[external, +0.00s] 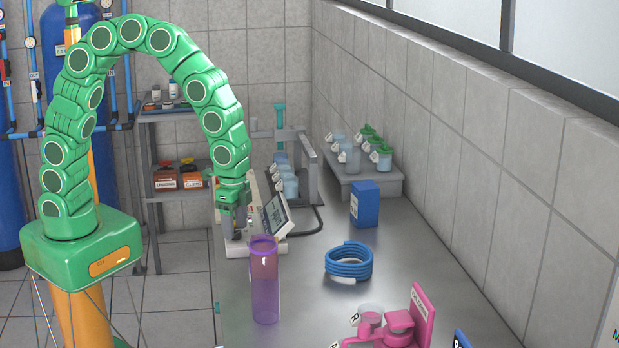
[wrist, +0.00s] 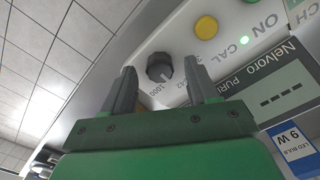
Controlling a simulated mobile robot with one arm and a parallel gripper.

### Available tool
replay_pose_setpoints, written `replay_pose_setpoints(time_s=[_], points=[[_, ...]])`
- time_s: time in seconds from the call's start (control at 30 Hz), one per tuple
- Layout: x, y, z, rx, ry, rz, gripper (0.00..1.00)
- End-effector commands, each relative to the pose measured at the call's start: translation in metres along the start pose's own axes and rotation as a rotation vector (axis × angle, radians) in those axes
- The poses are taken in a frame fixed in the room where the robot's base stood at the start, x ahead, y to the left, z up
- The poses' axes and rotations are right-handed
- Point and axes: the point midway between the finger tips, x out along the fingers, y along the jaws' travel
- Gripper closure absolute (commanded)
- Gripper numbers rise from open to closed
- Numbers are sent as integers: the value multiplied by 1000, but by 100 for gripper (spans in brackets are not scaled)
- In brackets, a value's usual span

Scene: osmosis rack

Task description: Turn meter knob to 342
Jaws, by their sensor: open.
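The meter (external: 272,222) is a white box with a tilted screen, on the grey bench in the external view. In the wrist view its panel shows a dark ribbed knob (wrist: 159,67) with printed numbers near it, "1000" and a partly hidden one ending in "42". A display (wrist: 284,97) on the panel shows dashes. My gripper (wrist: 162,80) is open, with one finger on each side of the knob, a gap showing around it. I cannot tell how deep the fingers reach. In the external view my gripper (external: 234,212) is at the meter's left side, and the knob is hidden.
A yellow button (wrist: 206,27) and a lit green light (wrist: 244,40) are on the panel near the knob. A purple translucent cylinder (external: 264,285) stands close in front of the meter. A blue coiled hose (external: 348,262) and a blue box (external: 364,205) are to the right.

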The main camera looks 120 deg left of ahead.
Motion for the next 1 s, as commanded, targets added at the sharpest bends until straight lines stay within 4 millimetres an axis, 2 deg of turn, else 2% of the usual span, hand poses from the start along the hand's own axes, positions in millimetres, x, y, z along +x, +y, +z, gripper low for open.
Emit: replay_pose_setpoints(time_s=[0.5, 0.63, 1.0], points=[[-66, 0, -1, 1, 4, -1, 41], [-72, 0, 0, 1, 1, 0, 41], [-72, 0, 0, 0, 1, 0, 41]])
